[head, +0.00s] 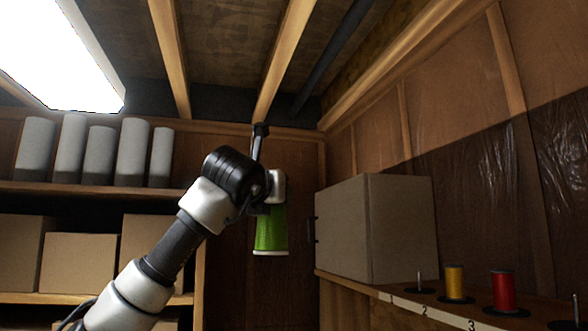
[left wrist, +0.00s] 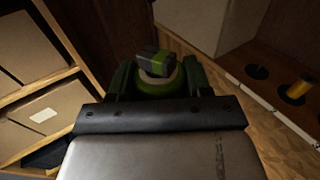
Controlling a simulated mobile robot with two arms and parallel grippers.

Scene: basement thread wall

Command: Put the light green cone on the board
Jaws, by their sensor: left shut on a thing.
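The light green cone (head: 270,232) hangs upright in my left gripper (head: 268,207) in the head view, with its wide pale rim down, in front of the back wall. In the left wrist view, my left gripper (left wrist: 160,82) has a finger on each side of the cone (left wrist: 161,88), and a dark block partly covers it. The board (head: 382,294) is the ledge along the right wall, with pegs on black discs and number labels on its front edge. The cone is in the air, left of the board and apart from it. My right gripper is in neither view.
A yellow spool (head: 454,282) and a red spool (head: 503,290) stand on the board. Bare pegs (head: 419,281) show on either side of them. A large cardboard-coloured box (head: 375,228) stands at the board's far end. Shelves with boxes (head: 80,261) and grey cylinders (head: 132,152) are at left.

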